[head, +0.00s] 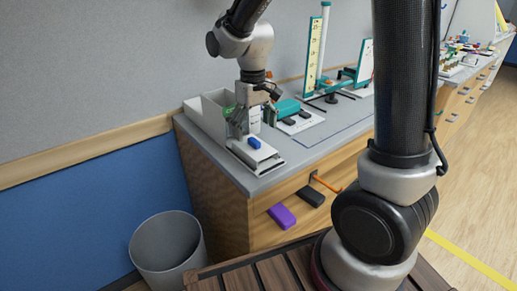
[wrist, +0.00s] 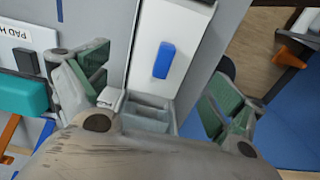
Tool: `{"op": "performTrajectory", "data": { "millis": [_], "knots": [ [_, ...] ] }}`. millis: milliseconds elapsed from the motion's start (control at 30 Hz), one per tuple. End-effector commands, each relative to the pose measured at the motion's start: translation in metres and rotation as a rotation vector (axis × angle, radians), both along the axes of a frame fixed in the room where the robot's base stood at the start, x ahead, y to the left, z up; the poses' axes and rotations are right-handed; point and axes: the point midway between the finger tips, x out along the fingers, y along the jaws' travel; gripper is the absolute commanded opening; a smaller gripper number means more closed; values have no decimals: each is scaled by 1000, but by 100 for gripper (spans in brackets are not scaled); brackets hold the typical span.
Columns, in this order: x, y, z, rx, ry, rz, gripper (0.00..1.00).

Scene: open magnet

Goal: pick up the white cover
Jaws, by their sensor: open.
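The white cover (head: 262,156) is a flat piece with a blue knob (head: 254,142) on top. It lies at the left front corner of the grey counter. In the wrist view the cover (wrist: 185,30) runs up the picture with its blue knob (wrist: 164,60) in the middle. My gripper (head: 240,124) is over the counter at the cover; its open green-padded fingers also show in the wrist view (wrist: 155,75), one on each side of the knob. Nothing is between the fingertips that I can see held. My gripper hides the cover's back part in the head view.
A white bin (head: 194,112) stands behind my gripper near the wall. A teal cylinder (head: 287,108) and a white pad with dark blocks (head: 303,122) lie to the right. Purple (head: 282,216) and dark blocks stick out at the drawer front. A grey waste bin (head: 167,245) stands on the floor.

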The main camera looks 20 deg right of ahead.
Motion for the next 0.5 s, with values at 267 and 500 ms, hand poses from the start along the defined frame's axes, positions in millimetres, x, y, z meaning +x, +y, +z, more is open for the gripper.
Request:
{"op": "performTrajectory", "data": {
  "millis": [267,500],
  "knots": [
    [-7,1,-42,-1,4,0,95],
    [-6,1,-53,0,-1,0,95]
  ]
}}
